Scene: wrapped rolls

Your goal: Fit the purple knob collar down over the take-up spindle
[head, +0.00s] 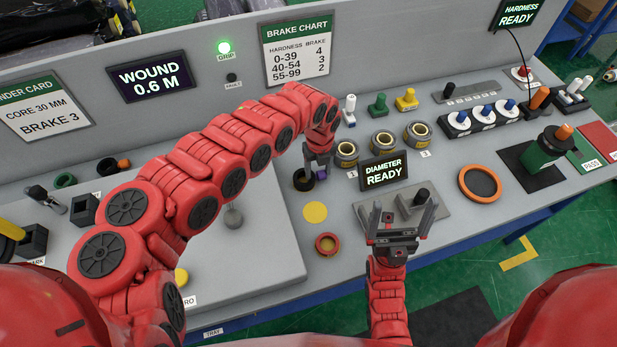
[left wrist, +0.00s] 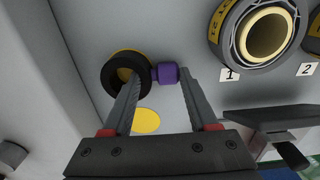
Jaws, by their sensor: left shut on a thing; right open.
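The purple knob collar is a black ring (head: 304,181) with a purple knob on its side. Yellow shows through the ring; whether the ring touches the bench is unclear. I cannot tell which post is the take-up spindle; a short grey post (head: 233,217) stands on the pale platform. My right gripper (head: 403,214) is open and empty.
Several wrapped rolls (head: 383,144) stand behind the DIAMETER READY sign (head: 384,170). A grey plate with a black post (head: 421,196) lies beyond my right gripper.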

